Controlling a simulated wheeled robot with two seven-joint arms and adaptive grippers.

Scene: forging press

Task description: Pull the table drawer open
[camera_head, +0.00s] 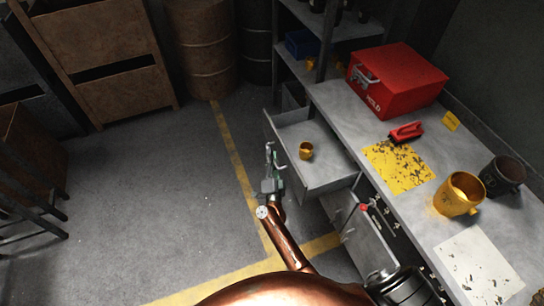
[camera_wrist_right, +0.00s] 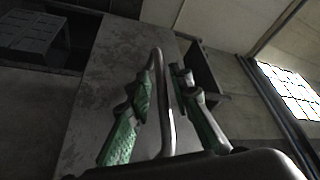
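The grey table drawer (camera_head: 325,178) is pulled well out from the table, towards the left in the head view. A small golden cup (camera_head: 306,151) stands inside it. My right gripper (camera_head: 269,158) is at the drawer's front, at the handle (camera_head: 280,158). In the right wrist view, the metal bar of the handle (camera_wrist_right: 167,115) runs between the two green-padded fingers of my right gripper (camera_wrist_right: 162,82). The fingertips close in on both sides of the bar, so it looks shut on the handle. My left gripper is not in view.
On the grey table stand a red toolbox (camera_head: 397,80), a red clamp-like tool (camera_head: 406,132), a golden mug (camera_head: 458,194) and a dark mug (camera_head: 502,175). A cabinet front (camera_head: 366,240) is below. Barrels (camera_head: 200,45) stand at the back. The floor left of the drawer is clear.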

